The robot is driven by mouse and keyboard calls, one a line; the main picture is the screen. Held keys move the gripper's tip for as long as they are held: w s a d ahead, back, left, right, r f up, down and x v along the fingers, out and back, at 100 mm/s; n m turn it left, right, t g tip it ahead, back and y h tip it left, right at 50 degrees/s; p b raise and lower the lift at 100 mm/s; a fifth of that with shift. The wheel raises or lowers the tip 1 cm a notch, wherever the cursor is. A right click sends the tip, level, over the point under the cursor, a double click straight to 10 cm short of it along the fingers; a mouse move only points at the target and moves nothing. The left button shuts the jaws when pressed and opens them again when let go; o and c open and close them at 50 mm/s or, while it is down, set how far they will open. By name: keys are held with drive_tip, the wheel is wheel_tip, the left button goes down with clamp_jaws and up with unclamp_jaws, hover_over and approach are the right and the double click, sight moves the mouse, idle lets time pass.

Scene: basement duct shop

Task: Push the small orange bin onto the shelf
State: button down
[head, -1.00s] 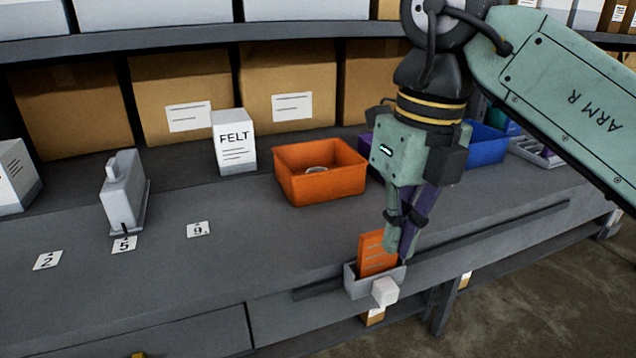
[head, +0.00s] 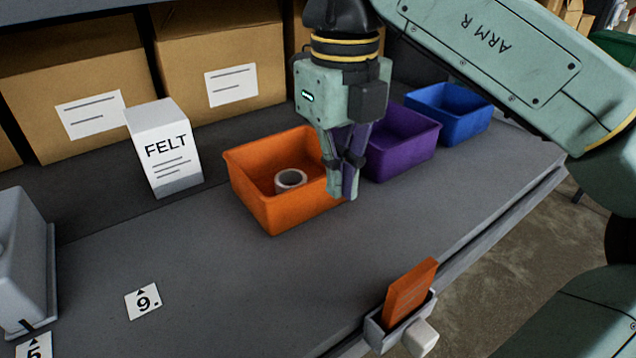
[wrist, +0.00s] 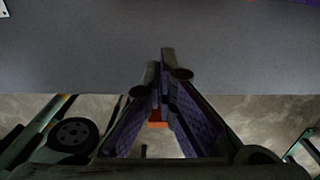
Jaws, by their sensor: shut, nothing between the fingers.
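The small orange bin (head: 287,213) stands upright on the grey shelf surface (head: 240,285), with a white roll (head: 291,181) inside. My gripper (head: 345,195) points down at the bin's right end, its fingers together and empty. The fingers cover part of that end; I cannot tell whether they touch it. In the wrist view the shut fingertips (wrist: 166,55) show over the grey surface, and the orange bin is not recognisable there.
A purple bin (head: 408,142) and a blue bin (head: 455,110) stand to the right. A white FELT box (head: 168,155) stands left, before cardboard boxes (head: 85,75). An orange card (head: 409,292) sits in a grey holder (head: 375,335) at the front edge. The surface before the bin is clear.

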sight(268, 177)
wheel_tip(268, 177, down, 8)
drive_tip(key=shift+s+f+p, duration=0.1)
drive_tip(key=shift+f+p, duration=0.05)
drive_tip(key=shift+p, duration=0.35)
drive_tip(key=shift+w+a+f+p, duration=0.15)
drive_tip(key=shift+w+a+p, duration=0.3)
drive_tip(key=shift+w, duration=0.2)
drive_tip(key=shift+w+a+f+p, duration=0.15)
drive_tip(key=shift+w+a+p, duration=0.25)
drive_tip(key=shift+w, duration=0.2)
drive_tip(key=shift+w+a+f, duration=0.1)
drive_tip(key=shift+w+a, duration=0.2)
drive_tip(key=shift+w, duration=0.15)
drive_tip(key=shift+w+a, duration=0.2)
drive_tip(key=shift+w, duration=0.05)
drive_tip(key=w+a, duration=0.3)
drive_tip(key=w, duration=0.1)
drive_tip(key=w+a, duration=0.3)
drive_tip(key=w, duration=0.1)
drive_tip(key=w+a, duration=0.3)
drive_tip(key=w, duration=0.1)
drive_tip(key=shift+w+a, duration=0.15)
drive_tip(key=shift+w, duration=0.25)
drive_tip(key=shift+s, duration=0.1)
